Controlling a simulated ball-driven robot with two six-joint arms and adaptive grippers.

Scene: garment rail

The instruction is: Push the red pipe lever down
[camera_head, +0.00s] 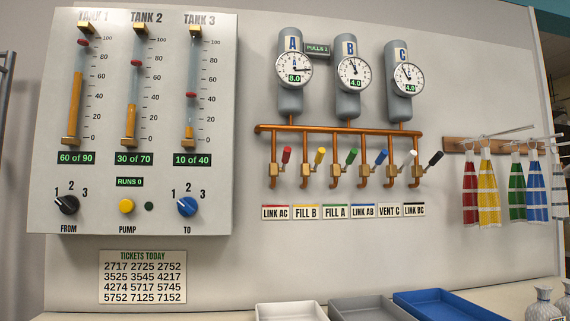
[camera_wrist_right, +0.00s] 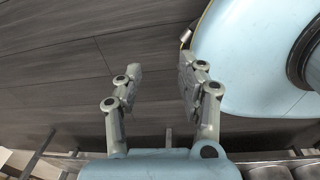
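The red pipe lever (camera_head: 286,155) is the leftmost of a row of coloured levers on the copper pipework. It tilts upward, its red grip above its brass valve (camera_head: 273,169). A label LINK AC (camera_head: 275,212) is below it. Neither gripper shows in the head view, so nothing of mine is near the lever there. In the right wrist view my right gripper (camera_wrist_right: 158,85) has its two fingers apart with nothing between them. Dark grey boards lie behind it. My left gripper is not in view.
Yellow (camera_head: 319,156), green (camera_head: 351,156), blue, white and black levers stand to the right. Gauge tanks A (camera_head: 290,95), B and C are above. A control panel (camera_head: 135,190) juts out at left. White, grey and blue trays (camera_head: 450,304) stand below. Cloths hang at right.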

